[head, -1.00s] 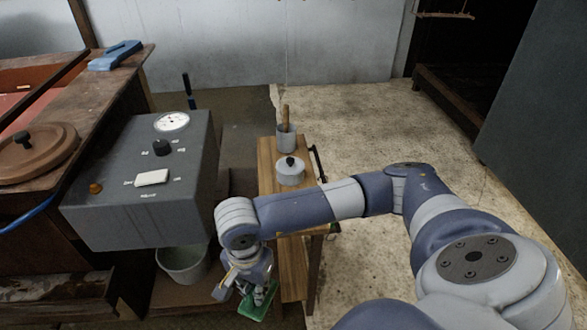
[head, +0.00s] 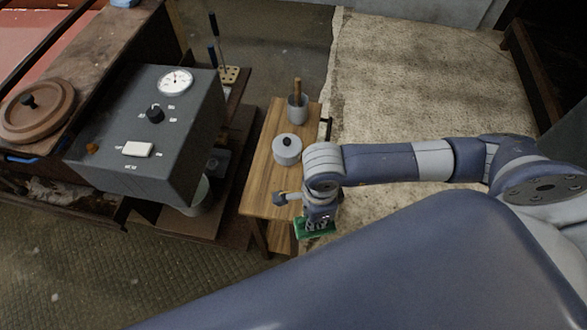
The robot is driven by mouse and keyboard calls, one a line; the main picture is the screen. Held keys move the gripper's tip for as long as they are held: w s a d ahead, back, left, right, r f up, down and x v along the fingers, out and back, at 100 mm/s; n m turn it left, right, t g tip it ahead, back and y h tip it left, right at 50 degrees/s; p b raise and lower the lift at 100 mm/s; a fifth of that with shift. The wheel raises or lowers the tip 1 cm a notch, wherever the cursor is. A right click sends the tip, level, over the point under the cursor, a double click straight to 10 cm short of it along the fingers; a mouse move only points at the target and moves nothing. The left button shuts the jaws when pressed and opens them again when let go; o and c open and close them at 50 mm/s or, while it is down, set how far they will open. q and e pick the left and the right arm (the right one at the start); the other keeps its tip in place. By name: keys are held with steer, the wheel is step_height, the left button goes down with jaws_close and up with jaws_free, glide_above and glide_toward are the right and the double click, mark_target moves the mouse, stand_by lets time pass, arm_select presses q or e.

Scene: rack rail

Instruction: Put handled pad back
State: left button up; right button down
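The handled pad (head: 316,233) shows as a green flat piece under my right gripper (head: 317,219), which points down. My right gripper appears shut on the pad's upper side; its fingers and the pad's handle are mostly hidden by the wrist. The pad is at the front right corner of the small wooden table (head: 262,180). I cannot tell its exact height against the tabletop. My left gripper is not in view.
A lidded pot (head: 287,150) and a grey cup (head: 298,108) with a wooden handle in it stand on the table. A grey control box (head: 140,165) with a dial is to the left, above a bucket (head: 196,200).

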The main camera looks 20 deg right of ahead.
steer(key=w+a, duration=0.1)
steer(key=w, duration=0.4)
steer(key=w+a+f+p, duration=0.1)
steer(key=w, duration=0.3)
steer(key=w+a+p, duration=0.1)
steer(key=w+a, duration=0.1)
steer(key=w, duration=0.3)
steer(key=shift+w+f, duration=0.15)
steer(key=shift+w, duration=0.35)
step_height(320, 180, down, 3)
steer(key=shift+p, duration=0.6)
steer(key=shift+f, duration=0.3)
steer(key=shift+f, duration=0.2)
steer(key=c, duration=1.6)
jaws_free()
steer(key=shift+c, duration=0.2)
